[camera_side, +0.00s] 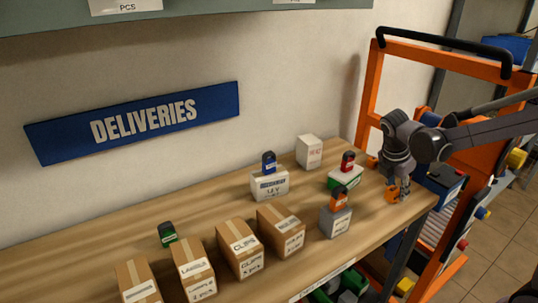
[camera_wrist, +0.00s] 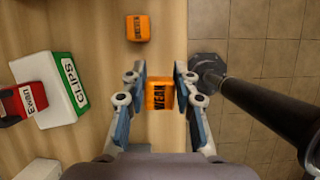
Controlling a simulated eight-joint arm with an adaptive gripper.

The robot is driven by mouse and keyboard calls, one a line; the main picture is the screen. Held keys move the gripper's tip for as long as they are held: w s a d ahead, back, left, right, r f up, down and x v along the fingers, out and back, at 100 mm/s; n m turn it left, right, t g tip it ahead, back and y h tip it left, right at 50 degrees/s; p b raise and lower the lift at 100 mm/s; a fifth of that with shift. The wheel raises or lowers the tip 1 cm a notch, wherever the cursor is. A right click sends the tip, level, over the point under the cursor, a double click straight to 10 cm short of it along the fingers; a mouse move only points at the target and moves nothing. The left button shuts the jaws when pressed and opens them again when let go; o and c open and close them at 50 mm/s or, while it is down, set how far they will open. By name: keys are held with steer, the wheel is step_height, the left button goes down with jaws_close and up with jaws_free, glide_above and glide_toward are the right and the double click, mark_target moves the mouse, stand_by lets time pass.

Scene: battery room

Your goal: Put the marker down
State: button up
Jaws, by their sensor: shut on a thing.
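My gripper (camera_wrist: 159,92) is shut on an orange marker block (camera_wrist: 159,95) lettered "WEAK", its fingers on either side of it. In the side view my gripper (camera_side: 397,190) points down near the right end of the wooden table, and the orange marker (camera_side: 391,192) shows at its fingertips. The marker is just left of the table edge in the wrist view. I cannot tell whether it touches the tabletop. A second orange block (camera_wrist: 138,27) sits apart on the table, farther up in the wrist view.
A white and green clips box (camera_wrist: 50,92) with a red marker (camera_wrist: 22,103) on top stands left of my gripper. A grey box (camera_side: 335,223) with an orange marker (camera_side: 339,198) stands nearer the front. Wood (camera_wrist: 105,45) is bare between clips box and gripper. Several cartons stand farther left.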

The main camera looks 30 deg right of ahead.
steer(key=s+d+r, duration=0.5)
steer(key=s, duration=0.1)
steer(key=w+d+r+n+t, duration=0.1)
steer(key=w+r+n, duration=0.3)
steer(key=w, duration=1)
steer(key=w+r+n+t, duration=0.1)
steer(key=w+r, duration=0.5)
steer(key=w, duration=0.8)
glide_above(318, 141)
step_height(318, 141, down, 7)
steer(key=shift+w+r, duration=0.1)
steer(key=shift+f, duration=2)
steer(key=shift+f, duration=0.1)
steer(key=o, duration=0.9)
steer(key=shift+o, duration=0.2)
